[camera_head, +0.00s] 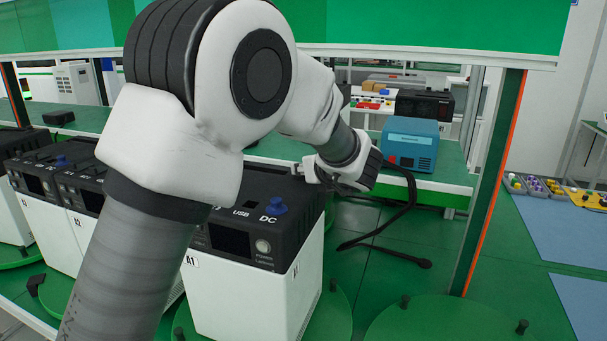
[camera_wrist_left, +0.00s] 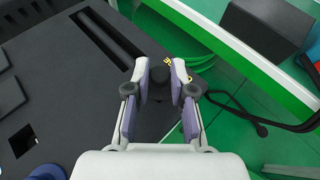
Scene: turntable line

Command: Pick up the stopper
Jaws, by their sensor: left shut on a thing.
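My left gripper (camera_wrist_left: 160,72) is shut on a small dark rounded piece, the stopper (camera_wrist_left: 159,84), in the left wrist view. The stopper sits between the two fingers, over the edge of a black device top; whether it touches that top I cannot tell. In the head view my left gripper (camera_head: 318,176) is at the back right corner of the device labelled A1 (camera_head: 240,293); the stopper cannot be made out there. My right gripper is not in view.
A blue knob (camera_head: 276,206) stands on the device's top, near the DC mark. A blue box (camera_head: 410,144) stands on the bench behind. Green turntables with black pegs (camera_head: 405,300) lie in front.

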